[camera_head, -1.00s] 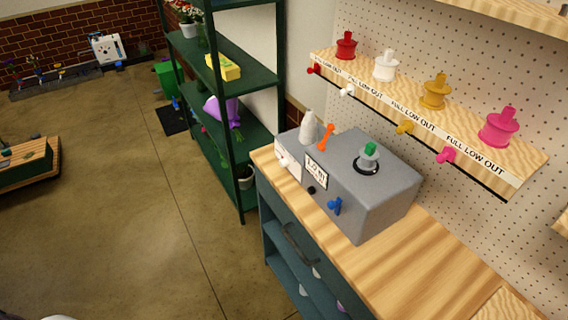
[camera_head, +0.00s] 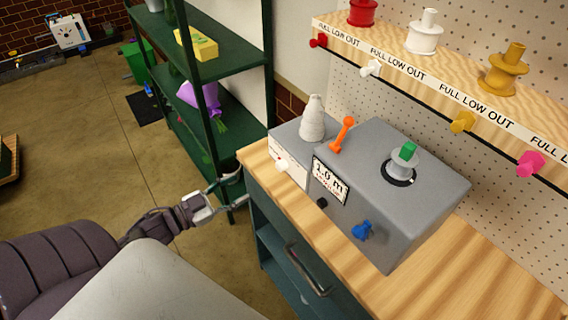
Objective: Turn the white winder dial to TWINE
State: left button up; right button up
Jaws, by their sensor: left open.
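The grey winder machine (camera_head: 385,200) stands on the wooden counter. The white dial (camera_head: 281,165) sits on a white panel (camera_head: 290,169) on its left front face. The panel's lettering is too small to read, so I cannot tell the dial's setting. My left gripper (camera_head: 240,188) is open and empty, just off the counter's left edge, to the left of the dial and a little lower. It is apart from the dial. My right gripper is not in view.
The machine also bears a white cone (camera_head: 313,119), an orange lever (camera_head: 342,134), a blue knob (camera_head: 362,230) and a display (camera_head: 330,180). A shelf of spools with coloured knobs hangs behind. A green rack (camera_head: 215,55) stands behind my gripper. The counter's front right is clear.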

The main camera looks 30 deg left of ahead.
pick_arm(q)
jog(key=p, duration=0.1)
send_near(278, 167)
jog(key=x, duration=0.2)
jog(key=p+x, duration=0.1)
jog(key=x, duration=0.5)
jog(key=shift+w+d, duration=0.3)
jog(key=shift+w, duration=0.4)
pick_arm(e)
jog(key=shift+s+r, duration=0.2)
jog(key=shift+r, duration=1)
pick_arm(q)
grip_shut()
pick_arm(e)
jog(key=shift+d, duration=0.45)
